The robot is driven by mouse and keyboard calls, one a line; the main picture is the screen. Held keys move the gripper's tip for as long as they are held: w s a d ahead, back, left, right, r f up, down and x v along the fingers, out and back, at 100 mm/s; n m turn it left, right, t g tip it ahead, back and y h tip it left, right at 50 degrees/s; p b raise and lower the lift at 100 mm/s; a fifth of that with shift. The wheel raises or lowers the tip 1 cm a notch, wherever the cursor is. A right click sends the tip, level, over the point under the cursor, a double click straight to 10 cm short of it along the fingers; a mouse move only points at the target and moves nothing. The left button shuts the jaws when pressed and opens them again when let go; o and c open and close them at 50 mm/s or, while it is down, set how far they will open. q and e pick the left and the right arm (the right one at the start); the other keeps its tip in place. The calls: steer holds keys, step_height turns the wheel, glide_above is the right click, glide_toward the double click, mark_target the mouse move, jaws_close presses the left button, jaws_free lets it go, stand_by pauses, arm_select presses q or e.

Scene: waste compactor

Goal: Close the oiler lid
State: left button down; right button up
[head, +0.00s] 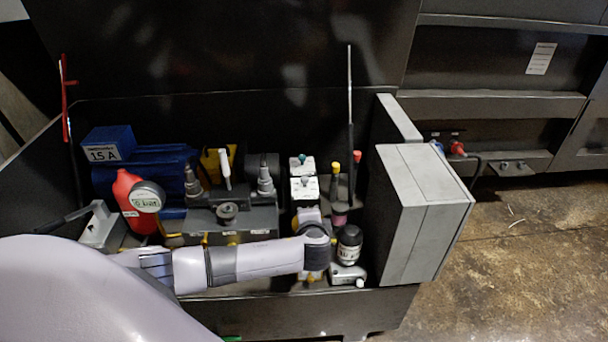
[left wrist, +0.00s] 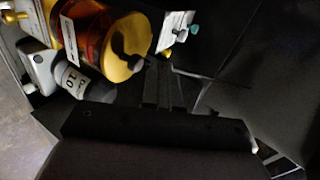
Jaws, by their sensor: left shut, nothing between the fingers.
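In the left wrist view an amber, see-through cylinder (left wrist: 84,35), which looks like the oiler, lies across the upper left of the picture. A round yellow cap (left wrist: 125,45) is at its end, with a dark shape over part of it. I cannot tell how far any lid stands open. My left gripper (left wrist: 165,88) is shut and empty, dark against the dark background, just below the yellow cap in the picture. In the head view my left arm reaches right across the machine box, and its wrist hides the gripper and most of the oiler.
A black-capped bottle (head: 349,245) stands right of my wrist; it also shows in the left wrist view (left wrist: 76,80). A grey cabinet door (head: 425,205) stands open at the right. A red gauge unit (head: 132,200) and blue motor (head: 150,170) fill the left side.

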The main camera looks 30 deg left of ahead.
arm_select(q)
steer(key=shift+s+d+f, duration=0.15)
steer(key=shift+f, duration=0.25)
steer(key=shift+s+d+f+b, duration=0.15)
steer(key=shift+s+f+b, duration=0.05)
steer(key=shift+f+b, duration=0.25)
steer(key=shift+s, duration=0.1)
